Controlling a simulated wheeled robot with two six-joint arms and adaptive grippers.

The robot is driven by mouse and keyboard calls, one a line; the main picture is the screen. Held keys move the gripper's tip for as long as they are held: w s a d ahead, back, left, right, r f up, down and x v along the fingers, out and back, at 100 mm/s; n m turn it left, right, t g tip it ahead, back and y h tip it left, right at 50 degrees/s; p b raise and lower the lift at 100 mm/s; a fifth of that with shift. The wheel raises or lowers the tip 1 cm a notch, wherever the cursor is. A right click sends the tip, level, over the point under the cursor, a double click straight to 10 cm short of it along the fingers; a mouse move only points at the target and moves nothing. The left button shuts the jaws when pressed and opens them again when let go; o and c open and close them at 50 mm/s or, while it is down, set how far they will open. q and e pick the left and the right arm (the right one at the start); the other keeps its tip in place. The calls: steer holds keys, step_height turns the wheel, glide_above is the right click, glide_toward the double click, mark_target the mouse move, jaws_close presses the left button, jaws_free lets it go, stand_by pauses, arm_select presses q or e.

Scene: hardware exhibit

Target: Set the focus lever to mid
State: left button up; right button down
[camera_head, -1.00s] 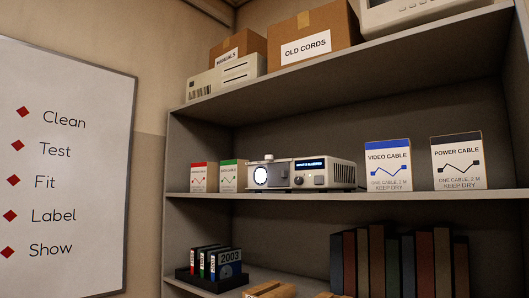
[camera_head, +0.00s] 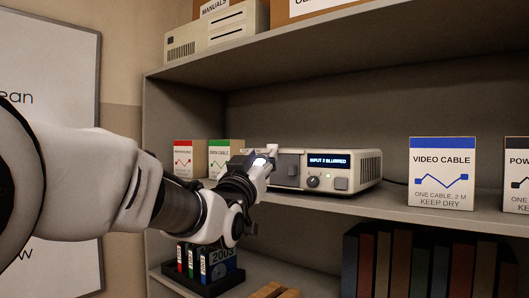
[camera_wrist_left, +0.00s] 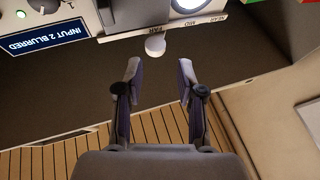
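The projector (camera_head: 340,167) sits on the middle shelf, and its display (camera_head: 328,160) reads "INPUT 2 BLURRED". My left gripper (camera_head: 259,162) is in front of the lens end and hides most of it. In the left wrist view the projector (camera_wrist_left: 113,18) appears upside down. There, the white round knob of the focus lever (camera_wrist_left: 155,45) is beside the FAR mark, with MID and NEAR farther along the scale (camera_wrist_left: 190,25). My left gripper (camera_wrist_left: 158,75) is open and empty, its fingertips apart and just short of the knob. My right gripper is out of view.
Red and green cable boxes (camera_head: 207,158) stand left of the projector, close to my left arm. A video cable box (camera_head: 441,172) stands to its right, with clear shelf between. Labelled cases (camera_head: 208,263) sit on the lower shelf beneath my arm.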

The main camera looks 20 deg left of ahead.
mark_target(270, 146)
arm_select(q)
steer(key=b+x, duration=0.2)
steer(key=x, duration=0.4)
steer(key=shift+d+r, duration=0.15)
steer(key=shift+d, duration=0.05)
steer(key=shift+w+r, duration=0.15)
steer(key=shift+w, duration=0.15)
steer(key=shift+w+d, duration=0.15)
steer(key=shift+d, duration=0.05)
steer(key=shift+c, duration=0.3)
